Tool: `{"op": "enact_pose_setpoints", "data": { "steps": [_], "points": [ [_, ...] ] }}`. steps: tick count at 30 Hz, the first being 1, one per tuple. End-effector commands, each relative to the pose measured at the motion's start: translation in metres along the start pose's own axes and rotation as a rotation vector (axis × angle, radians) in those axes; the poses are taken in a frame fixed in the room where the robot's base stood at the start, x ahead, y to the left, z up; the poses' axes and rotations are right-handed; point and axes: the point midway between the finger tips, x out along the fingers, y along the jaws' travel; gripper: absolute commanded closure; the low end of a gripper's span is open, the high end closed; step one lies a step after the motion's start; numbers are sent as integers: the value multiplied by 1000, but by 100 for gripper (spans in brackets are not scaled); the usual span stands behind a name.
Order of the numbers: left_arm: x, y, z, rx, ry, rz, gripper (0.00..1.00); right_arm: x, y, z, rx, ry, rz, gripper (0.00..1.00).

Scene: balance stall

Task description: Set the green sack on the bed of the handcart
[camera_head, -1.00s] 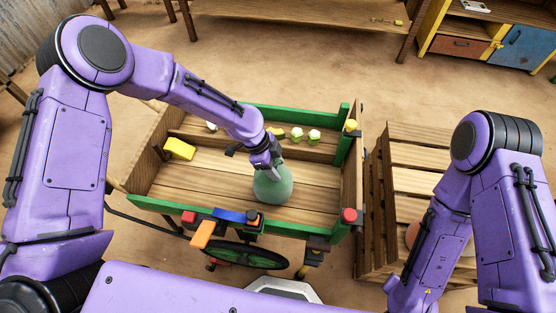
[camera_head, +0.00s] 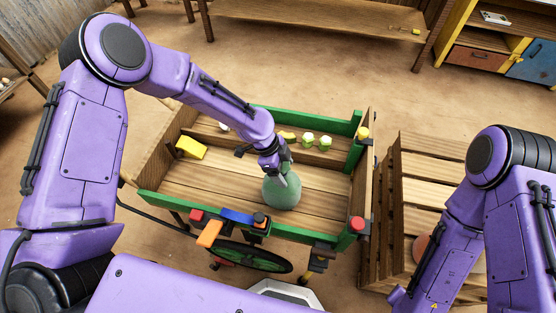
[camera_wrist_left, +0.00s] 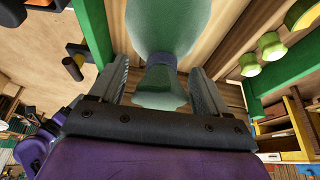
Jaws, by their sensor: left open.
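The green sack (camera_head: 282,191) stands upright on the wooden bed (camera_head: 230,188) of the handcart, right of the bed's middle. My left gripper (camera_head: 281,170) is at the sack's tied neck, above its body. In the left wrist view the two open fingers (camera_wrist_left: 160,88) lie on either side of the neck, with a gap showing, and the sack (camera_wrist_left: 165,28) fills the space ahead. My right arm comes in at the right of the head view, but its gripper is out of the picture.
A yellow block (camera_head: 191,147) lies on the bed's left part. Small green-yellow pieces (camera_head: 309,140) sit along the far ledge. Green rails (camera_head: 310,120) edge the cart. A slatted wooden crate (camera_head: 420,190) stands right of the cart. Bare bed lies left of the sack.

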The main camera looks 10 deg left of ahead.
Motion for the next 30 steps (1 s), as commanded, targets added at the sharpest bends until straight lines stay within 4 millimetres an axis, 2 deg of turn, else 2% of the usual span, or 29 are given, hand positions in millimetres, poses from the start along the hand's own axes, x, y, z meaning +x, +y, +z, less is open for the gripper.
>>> {"op": "enact_pose_setpoints", "data": {
  "steps": [6, 12, 17, 30],
  "points": [
    [-57, -1, 0, 2, 3, -6, 24, 8, -1, 4, 0, 0, 0, 47],
    [-95, -1, 0, 0, 1, -3, 24, 10, -1, 4, 0, 0, 0, 47],
    [-104, 0, 0, 1, 0, 0, 24, 11, -1, 4, 0, 0, 0, 47],
    [-104, 0, 0, 1, 0, 0, 24, 10, -1, 4, 0, 0, 0, 47]
  ]
}}
